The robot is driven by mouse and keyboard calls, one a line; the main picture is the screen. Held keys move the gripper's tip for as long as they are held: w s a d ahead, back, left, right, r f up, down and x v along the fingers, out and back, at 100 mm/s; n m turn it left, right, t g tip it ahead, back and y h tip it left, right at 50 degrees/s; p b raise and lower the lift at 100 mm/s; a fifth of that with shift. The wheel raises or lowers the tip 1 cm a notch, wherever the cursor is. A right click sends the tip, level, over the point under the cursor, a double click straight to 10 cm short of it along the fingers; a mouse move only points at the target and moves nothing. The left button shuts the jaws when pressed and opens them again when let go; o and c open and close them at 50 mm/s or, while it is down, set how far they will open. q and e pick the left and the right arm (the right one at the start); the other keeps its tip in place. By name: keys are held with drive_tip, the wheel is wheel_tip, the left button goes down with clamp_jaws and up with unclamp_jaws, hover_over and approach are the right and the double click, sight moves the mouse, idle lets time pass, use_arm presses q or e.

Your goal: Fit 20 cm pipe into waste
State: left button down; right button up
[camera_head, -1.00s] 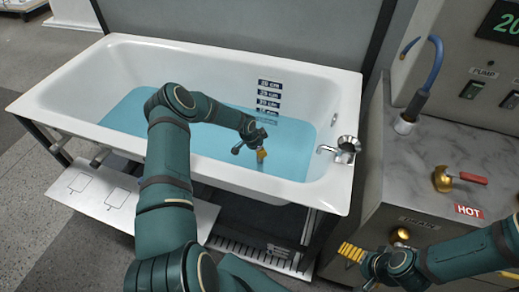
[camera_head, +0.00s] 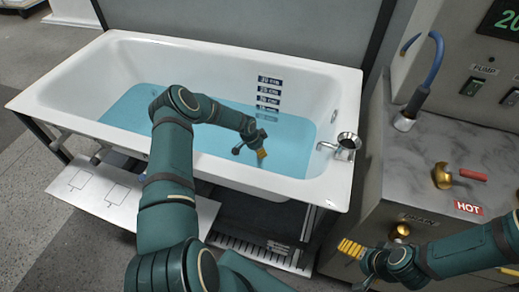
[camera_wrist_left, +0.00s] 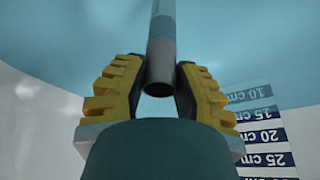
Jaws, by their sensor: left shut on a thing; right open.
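My left gripper (camera_head: 262,153) is low over the water inside the bathtub (camera_head: 60,92), near its right end. In the left wrist view, its yellow-padded fingers (camera_wrist_left: 158,82) are shut around a grey pipe (camera_wrist_left: 161,58). The pipe's near open end faces the camera and its far part runs off the picture's top. My right gripper (camera_head: 350,248) is open and empty, outside the bathtub beside the cabinet's front.
Blue water (camera_head: 210,150) covers the bathtub floor. A depth scale (camera_head: 269,95) is on the far wall, and a metal tap (camera_head: 346,145) is on the right rim. The cabinet (camera_head: 425,145) carries a blue hose (camera_head: 430,62) and a red-handled valve (camera_head: 460,176).

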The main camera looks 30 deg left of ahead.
use_arm(q)
drive_tip(key=c, duration=0.7)
unclamp_jaws()
drive_tip(key=shift+f, duration=0.1)
drive_tip(key=v, duration=1.2)
drive_tip(key=shift+s, duration=0.1)
drive_tip(key=shift+a, duration=0.1)
